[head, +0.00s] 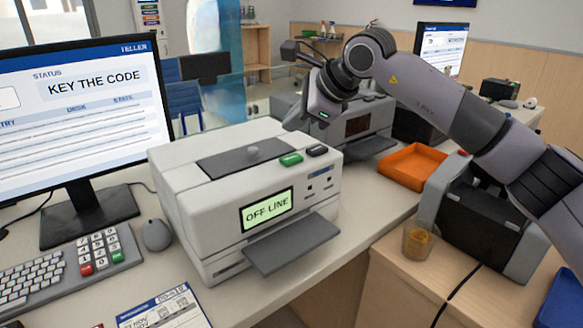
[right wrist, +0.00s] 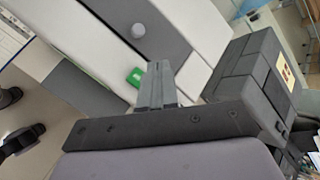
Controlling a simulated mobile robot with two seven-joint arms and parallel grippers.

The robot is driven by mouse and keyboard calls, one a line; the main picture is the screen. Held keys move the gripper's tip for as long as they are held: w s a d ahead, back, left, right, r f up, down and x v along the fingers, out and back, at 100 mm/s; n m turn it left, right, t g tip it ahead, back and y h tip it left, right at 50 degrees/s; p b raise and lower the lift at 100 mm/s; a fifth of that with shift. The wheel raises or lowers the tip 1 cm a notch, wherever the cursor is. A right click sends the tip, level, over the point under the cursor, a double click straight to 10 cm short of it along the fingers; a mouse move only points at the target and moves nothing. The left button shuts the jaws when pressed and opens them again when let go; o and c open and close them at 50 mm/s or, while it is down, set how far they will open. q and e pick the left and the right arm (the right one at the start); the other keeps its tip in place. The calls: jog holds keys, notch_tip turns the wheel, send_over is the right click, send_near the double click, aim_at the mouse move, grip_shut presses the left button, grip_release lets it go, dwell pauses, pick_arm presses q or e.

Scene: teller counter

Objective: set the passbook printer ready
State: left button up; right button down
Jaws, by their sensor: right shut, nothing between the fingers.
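The passbook printer (head: 245,200) is a white box on the counter; its display (head: 267,210) reads "OFF LINE". A green button (head: 291,160) and a dark button (head: 317,150) sit on its top, beside a grey lid (head: 240,158) with a round knob. A grey tray (head: 292,245) sticks out of its front. My right gripper (head: 298,122) is shut and empty above the printer's back right. In the right wrist view its fingertips (right wrist: 158,68) appear close to the green button (right wrist: 135,76); contact cannot be told. My left gripper is not in view.
The teller monitor (head: 75,100) reads "KEY THE CODE". A keypad (head: 97,248) with red and green keys, a keyboard (head: 35,283) and a mouse (head: 156,236) lie left. An orange tray (head: 412,166), a dark machine (head: 480,220) and a cup (head: 419,240) stand right.

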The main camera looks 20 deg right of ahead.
aim_at(294, 159)
notch_tip(294, 159, down, 3)
jog(key=shift+f+b, duration=0.1)
jog(key=shift+b, duration=0.6)
jog(key=shift+f, duration=0.35)
jog(key=shift+f+b, duration=0.15)
jog(key=shift+b, duration=0.2)
dwell(0.8)
jog(key=shift+f, duration=0.1)
jog(key=shift+f, duration=0.2)
jog(key=shift+f+b, duration=0.1)
jog(key=shift+b, duration=0.2)
